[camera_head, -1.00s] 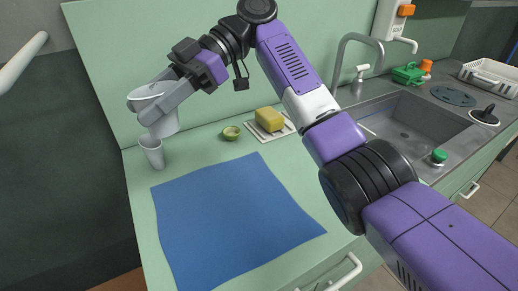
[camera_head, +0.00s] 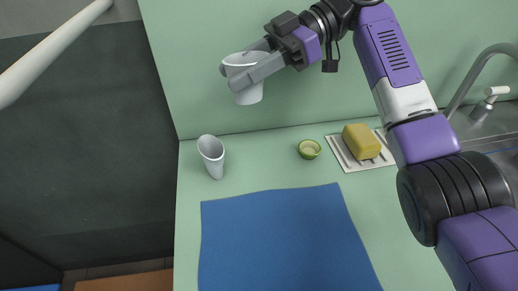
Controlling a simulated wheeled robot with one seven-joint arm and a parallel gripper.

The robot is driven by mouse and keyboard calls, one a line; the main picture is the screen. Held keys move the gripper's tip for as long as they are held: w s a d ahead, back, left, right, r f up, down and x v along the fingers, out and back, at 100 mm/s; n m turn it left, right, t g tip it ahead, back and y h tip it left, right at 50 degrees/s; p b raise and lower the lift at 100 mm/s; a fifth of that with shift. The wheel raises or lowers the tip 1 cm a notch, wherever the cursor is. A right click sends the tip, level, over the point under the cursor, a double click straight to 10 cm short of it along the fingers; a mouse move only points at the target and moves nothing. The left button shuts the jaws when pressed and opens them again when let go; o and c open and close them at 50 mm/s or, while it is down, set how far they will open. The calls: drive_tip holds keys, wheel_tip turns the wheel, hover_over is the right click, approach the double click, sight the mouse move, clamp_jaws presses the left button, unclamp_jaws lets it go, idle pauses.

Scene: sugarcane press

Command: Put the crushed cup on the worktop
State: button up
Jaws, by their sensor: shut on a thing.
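My gripper (camera_head: 252,68) is shut on a white cup (camera_head: 248,94). It holds the cup roughly upright in the air, above the back edge of the green worktop (camera_head: 262,172) and in front of the green back wall. The fingers hide part of the cup's side, and I cannot tell clearly whether it is crushed. A second, narrower grey-white cup (camera_head: 212,160) stands at the worktop's back left, below and left of the held cup and apart from it. Its mouth is open, and it looks slightly tilted in this view.
A blue mat (camera_head: 280,240) covers the front of the worktop. A tap (camera_head: 470,80) is at right. Bare worktop shows between the second cup and the bowl.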

wheel_tip(320, 180, down, 18)
drive_tip(key=shift+r+b, duration=0.1)
drive_tip(key=shift+b, duration=0.9)
drive_tip(key=shift+f+b, duration=0.25)
drive_tip(key=shift+b, duration=0.05)
drive_tip(key=o, duration=1.3)
drive_tip(key=shift+r, duration=0.1)
drive_tip(key=shift+d+r+p, duration=0.15)
drive_tip(key=shift+r+p, duration=0.15)
drive_tip(key=shift+p, duration=0.05)
drive_tip(key=b+v, duration=0.1)
drive_tip(key=v, duration=1)
drive_tip(key=shift+w+d, duration=0.2)
drive_tip(key=shift+d, duration=0.05)
